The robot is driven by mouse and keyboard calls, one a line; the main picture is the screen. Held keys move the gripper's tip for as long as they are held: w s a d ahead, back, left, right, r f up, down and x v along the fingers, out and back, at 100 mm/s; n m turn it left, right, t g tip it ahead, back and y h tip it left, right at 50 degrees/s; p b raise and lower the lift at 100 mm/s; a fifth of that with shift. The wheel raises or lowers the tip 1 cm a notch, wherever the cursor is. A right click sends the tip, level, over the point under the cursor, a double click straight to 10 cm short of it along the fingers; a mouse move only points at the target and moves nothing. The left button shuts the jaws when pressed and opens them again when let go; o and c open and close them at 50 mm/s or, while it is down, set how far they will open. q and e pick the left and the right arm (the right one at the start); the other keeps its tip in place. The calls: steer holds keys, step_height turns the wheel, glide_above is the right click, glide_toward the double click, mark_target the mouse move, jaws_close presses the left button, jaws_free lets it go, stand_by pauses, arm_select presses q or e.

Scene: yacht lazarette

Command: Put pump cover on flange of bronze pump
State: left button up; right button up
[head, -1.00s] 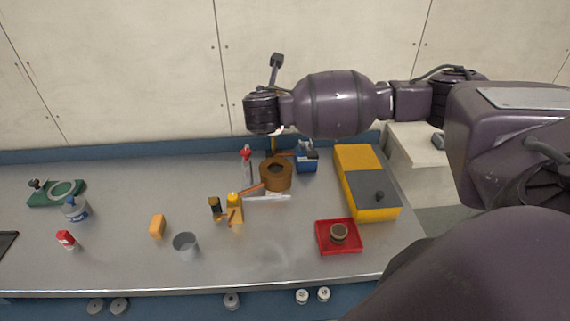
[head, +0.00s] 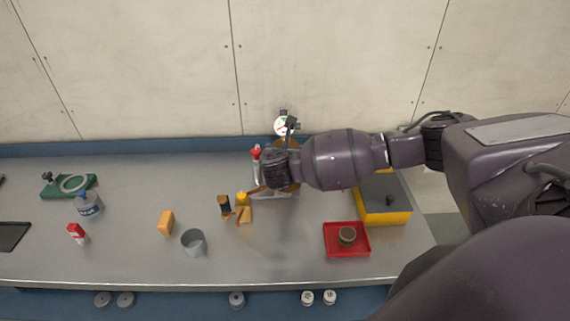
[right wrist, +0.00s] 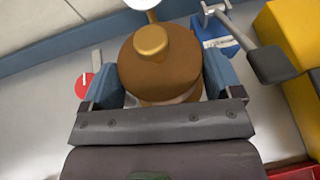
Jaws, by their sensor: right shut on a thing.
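The bronze pump (head: 295,187) stands at the back of the counter, mostly hidden behind my right gripper (head: 281,165) in the head view. In the right wrist view a brown round pump cover with a brass knob (right wrist: 152,42) lies between the two blue-grey fingers of my right gripper (right wrist: 161,68). The gripper is shut on the cover, one finger at each side. The cover hides what is under it, so I cannot tell whether it touches the pump's flange. My left gripper is in neither view.
A white-faced gauge (head: 281,126) stands behind the gripper. A red tray (head: 347,253) holds a round part.

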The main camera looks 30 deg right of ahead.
steer(key=shift+f, duration=2.2)
steer(key=o, duration=0.9)
steer(key=shift+f, duration=0.1)
steer(key=shift+c, duration=0.2)
steer(key=v, duration=1.2)
steer(key=shift+a, duration=0.1)
